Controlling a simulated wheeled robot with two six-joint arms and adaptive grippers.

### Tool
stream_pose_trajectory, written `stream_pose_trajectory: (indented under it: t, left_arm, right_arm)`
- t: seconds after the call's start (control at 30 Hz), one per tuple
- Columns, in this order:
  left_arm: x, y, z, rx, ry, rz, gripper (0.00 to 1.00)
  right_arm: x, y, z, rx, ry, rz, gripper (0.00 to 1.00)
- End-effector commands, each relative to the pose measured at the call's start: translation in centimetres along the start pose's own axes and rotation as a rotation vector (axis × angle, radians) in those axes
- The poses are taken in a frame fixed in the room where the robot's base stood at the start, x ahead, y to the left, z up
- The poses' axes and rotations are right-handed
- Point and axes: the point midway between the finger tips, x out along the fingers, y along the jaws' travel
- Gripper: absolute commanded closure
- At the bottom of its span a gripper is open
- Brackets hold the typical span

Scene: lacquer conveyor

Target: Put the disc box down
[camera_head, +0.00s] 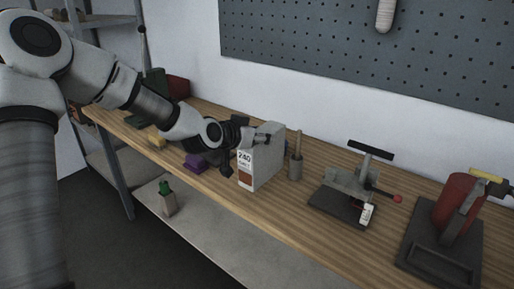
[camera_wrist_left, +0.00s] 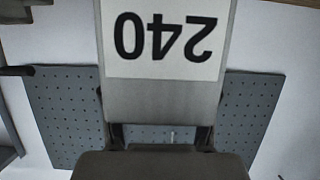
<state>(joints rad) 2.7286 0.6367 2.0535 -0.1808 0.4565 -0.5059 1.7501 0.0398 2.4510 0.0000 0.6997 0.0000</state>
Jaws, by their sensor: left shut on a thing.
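The disc box (camera_head: 266,160) is a pale grey upright box with a "240" label and a brown patch on its front. It is at the wooden bench (camera_head: 215,190), near its front edge. My left gripper (camera_head: 264,134) reaches in from the left and is shut on the upper part of the box. In the left wrist view the box (camera_wrist_left: 165,100) fills the upper middle, its label upside down, between the fingers of my left gripper (camera_wrist_left: 160,136). I cannot tell whether the box's bottom touches the bench. My right gripper is not in view.
A grey cup with a handle-like stick (camera_head: 295,168) stands just right of the box. Further right are a clamp-like fixture (camera_head: 345,192) and a red cylinder on a dark base (camera_head: 455,205). A purple item (camera_head: 196,162) lies left. A pegboard (camera_head: 370,60) hangs behind.

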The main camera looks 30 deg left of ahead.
Motion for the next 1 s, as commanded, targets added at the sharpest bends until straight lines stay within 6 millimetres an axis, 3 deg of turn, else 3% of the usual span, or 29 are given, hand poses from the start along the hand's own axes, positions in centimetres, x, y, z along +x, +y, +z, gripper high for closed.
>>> stream_pose_trajectory:
  t: [0.23,0.57,0.6,0.67,1.0]
  left_arm:
    - [1.5,0.0,3.6,-0.001,-0.002,0.0,1.0]
    - [1.7,0.0,4.1,-0.001,0.001,-0.001,1.0]
    - [1.7,0.0,4.1,-0.001,0.0,0.0,0.35]
    - [1.7,0.0,4.1,-0.001,0.0,0.0,0.17]
    - [1.6,0.0,3.8,-0.001,0.001,-0.001,0.17]
  right_arm:
    - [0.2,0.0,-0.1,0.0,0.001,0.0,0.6]
    - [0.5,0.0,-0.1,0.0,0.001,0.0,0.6]
    - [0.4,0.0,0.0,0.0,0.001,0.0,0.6]
    - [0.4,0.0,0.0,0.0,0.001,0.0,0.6]
    - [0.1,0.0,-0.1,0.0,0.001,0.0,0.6]
